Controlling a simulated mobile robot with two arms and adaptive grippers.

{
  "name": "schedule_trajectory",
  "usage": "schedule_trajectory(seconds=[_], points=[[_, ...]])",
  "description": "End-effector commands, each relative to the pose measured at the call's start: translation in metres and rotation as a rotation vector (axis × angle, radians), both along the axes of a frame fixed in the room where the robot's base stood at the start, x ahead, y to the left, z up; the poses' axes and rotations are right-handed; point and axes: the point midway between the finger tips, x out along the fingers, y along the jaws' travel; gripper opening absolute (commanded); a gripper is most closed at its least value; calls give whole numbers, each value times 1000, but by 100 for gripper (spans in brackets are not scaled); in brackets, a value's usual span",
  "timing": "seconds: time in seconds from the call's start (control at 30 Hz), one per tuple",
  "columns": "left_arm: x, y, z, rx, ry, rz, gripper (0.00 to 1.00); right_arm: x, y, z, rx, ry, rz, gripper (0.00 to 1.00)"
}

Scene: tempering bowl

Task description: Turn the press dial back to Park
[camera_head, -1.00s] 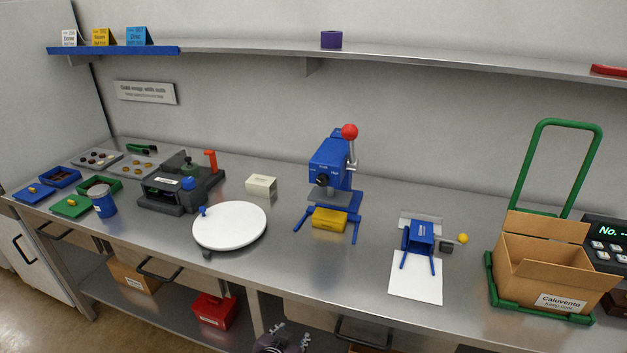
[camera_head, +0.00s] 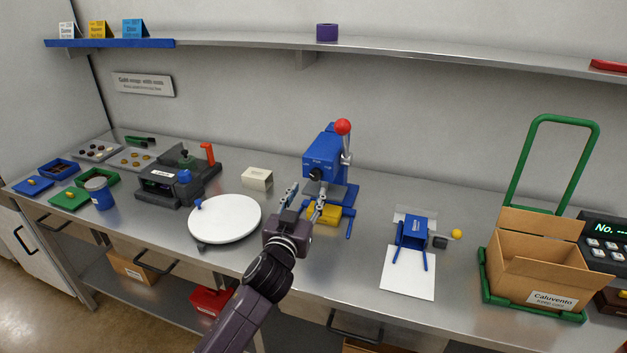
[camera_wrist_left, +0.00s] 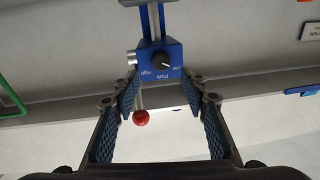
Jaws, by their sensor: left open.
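The blue press (camera_head: 322,150) stands at the back middle of the steel bench, with a red ball (camera_head: 342,126) on its lever. Its black dial (camera_head: 316,174) is on the front face. The left wrist view shows the press upside down, with the dial (camera_wrist_left: 161,59) beside small white labels. Which label the dial points to is too small to tell. My left gripper (camera_head: 307,190) is open and empty, just in front of the press. Its fingers are spread to either side of the dial in the wrist view, apart from it. My right gripper is not in view.
A yellow block (camera_head: 323,214) sits at the press's base, partly behind my gripper. A white turntable (camera_head: 225,218) is to the left, with a cream box (camera_head: 257,178) behind it. A blue stand (camera_head: 411,234) and an open carton (camera_head: 535,260) are to the right.

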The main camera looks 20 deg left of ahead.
Motion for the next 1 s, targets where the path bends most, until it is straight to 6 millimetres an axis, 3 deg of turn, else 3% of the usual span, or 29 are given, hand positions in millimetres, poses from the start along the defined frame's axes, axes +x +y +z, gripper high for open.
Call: schedule_trajectory(seconds=[0.3, 0.5, 0.9, 1.0], points=[[44, 2, 2, 0, 2, 1, 41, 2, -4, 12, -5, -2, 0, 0], [63, 3, 0, -1, 3, 1, 41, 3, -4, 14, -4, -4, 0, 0], [69, 3, -1, 0, 3, 0, 41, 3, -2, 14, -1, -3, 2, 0], [69, 3, -1, 0, 3, 0, 32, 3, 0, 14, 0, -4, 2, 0]])
